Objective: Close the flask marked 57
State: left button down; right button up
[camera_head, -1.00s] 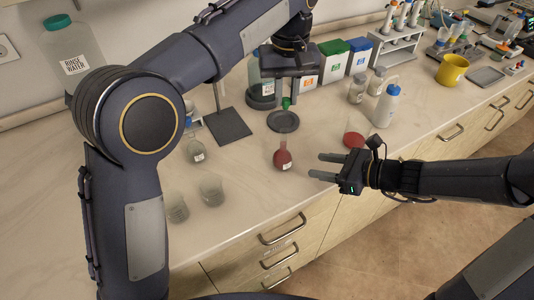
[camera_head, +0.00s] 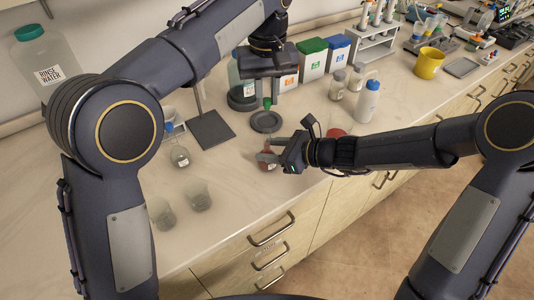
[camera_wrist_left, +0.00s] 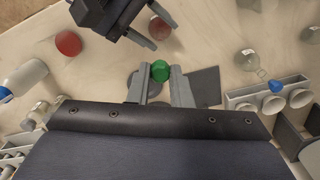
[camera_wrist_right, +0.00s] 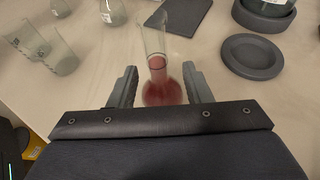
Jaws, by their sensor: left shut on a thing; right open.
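A green stopper (camera_head: 267,103) is held between the fingers of my left gripper (camera_head: 267,96), above a dark round pad; it also shows in the left wrist view (camera_wrist_left: 160,71). A flask with red liquid (camera_head: 268,164) stands on the bench, partly hidden by my right gripper (camera_head: 268,150). In the right wrist view the flask (camera_wrist_right: 162,88) is upright with an open neck, between the spread fingers of my right gripper (camera_wrist_right: 160,80). The fingers are on both sides of its bulb, and gaps show. I cannot read the flask's number.
A second red flask (camera_head: 336,132) stands behind my right forearm. A clear flask (camera_head: 180,157) and two beakers (camera_head: 198,196) are at left. A white bottle (camera_head: 367,101) and jars stand at back right. A stand base (camera_head: 211,130) lies left of the round pad (camera_head: 266,122).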

jog(key=shift+w+a, duration=0.3)
jog(key=shift+a, duration=0.35)
jog(key=shift+w+a+f, duration=0.2)
jog(key=shift+w+a, duration=0.1)
jog(key=shift+a, duration=0.25)
jog(key=c, duration=1)
jog(key=shift+s+f, duration=0.1)
